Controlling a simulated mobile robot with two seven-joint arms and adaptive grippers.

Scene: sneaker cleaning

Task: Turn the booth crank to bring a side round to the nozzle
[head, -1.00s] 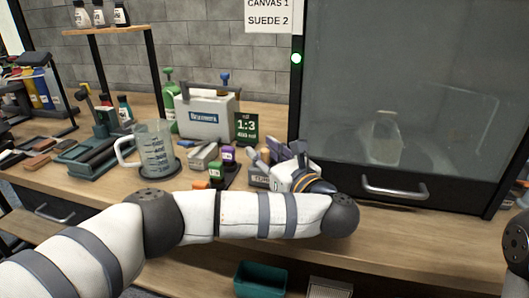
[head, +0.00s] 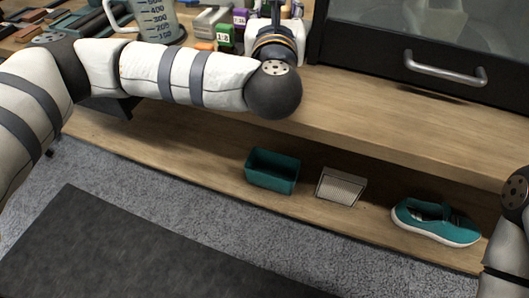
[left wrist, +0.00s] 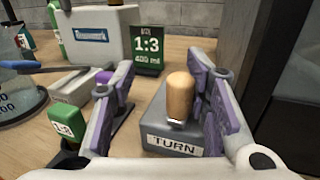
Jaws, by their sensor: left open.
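The crank is a grey box (left wrist: 168,122) marked TURN with an upright wooden knob (left wrist: 180,96) on top, seen in the left wrist view. My left gripper (left wrist: 162,78) is open, its two purple-grey fingers on either side of the knob. The knob is nearer the right-hand finger, with a clear gap on the left; I cannot tell whether that finger touches it. In the head view my left wrist and hand hide the crank. The booth (head: 345,40) stands right of it with a glass front, and a pale blurred shape shows inside. My right gripper is out of view.
A 1:3 sign (left wrist: 148,50), a pale case (left wrist: 98,35) and a green 1:8 bottle (left wrist: 68,122) stand around the crank. The booth's door handle (head: 445,68) sticks out. A teal bin (head: 272,170), a grated block (head: 340,187) and a teal sneaker (head: 436,221) rest on the lower shelf.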

